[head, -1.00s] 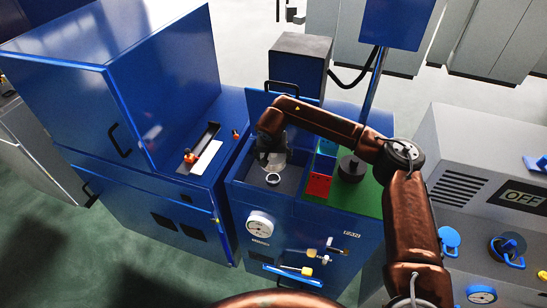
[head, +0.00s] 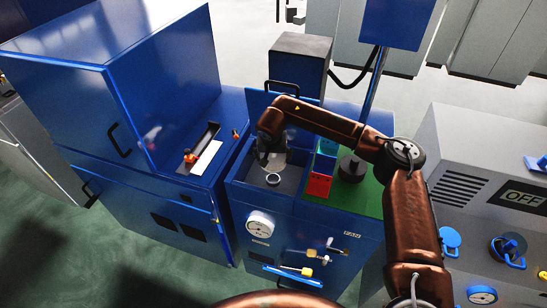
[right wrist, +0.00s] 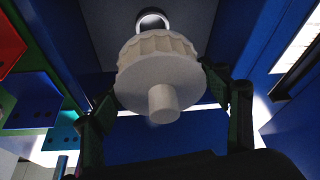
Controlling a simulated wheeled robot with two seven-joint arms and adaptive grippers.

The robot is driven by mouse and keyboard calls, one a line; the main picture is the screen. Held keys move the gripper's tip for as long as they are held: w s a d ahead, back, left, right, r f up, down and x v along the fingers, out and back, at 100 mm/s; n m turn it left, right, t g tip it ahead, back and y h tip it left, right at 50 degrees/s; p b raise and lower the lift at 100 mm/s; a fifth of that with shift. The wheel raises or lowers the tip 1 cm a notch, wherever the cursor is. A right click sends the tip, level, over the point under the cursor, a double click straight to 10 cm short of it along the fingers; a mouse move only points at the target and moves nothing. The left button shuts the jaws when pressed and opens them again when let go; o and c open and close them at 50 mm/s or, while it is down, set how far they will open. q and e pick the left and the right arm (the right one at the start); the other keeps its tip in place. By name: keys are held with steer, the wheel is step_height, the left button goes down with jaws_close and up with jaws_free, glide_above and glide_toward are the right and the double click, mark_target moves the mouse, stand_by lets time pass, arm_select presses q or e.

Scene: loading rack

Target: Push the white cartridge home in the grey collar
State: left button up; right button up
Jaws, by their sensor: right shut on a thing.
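The white cartridge (right wrist: 155,62) has a ribbed rim, a flat round face and a short stub towards the camera in the right wrist view. My right gripper (right wrist: 165,95) is shut on it, with a dark finger on each side. In the head view the gripper (head: 271,148) points down over the dark recess of the blue machine, and the cartridge (head: 273,161) shows only faintly below it. The grey collar (head: 273,179) is a small ring on the recess floor. My left gripper is out of view.
Red and teal boxes (head: 319,185) and a dark round weight (head: 352,168) on a green mat stand right of the recess. A blue cabinet (head: 150,70) stands left. A gauge (head: 260,224) and levers are on the machine front. A blue post (head: 372,90) rises behind.

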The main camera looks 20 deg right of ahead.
mark_target(273, 164)
steer(key=shift+f+b, duration=2.7)
steer(key=shift+f, duration=1.85)
steer(key=o, duration=1.3)
steer(key=shift+o, duration=0.2)
steer(key=v, duration=1.2)
steer(key=shift+c, duration=0.4)
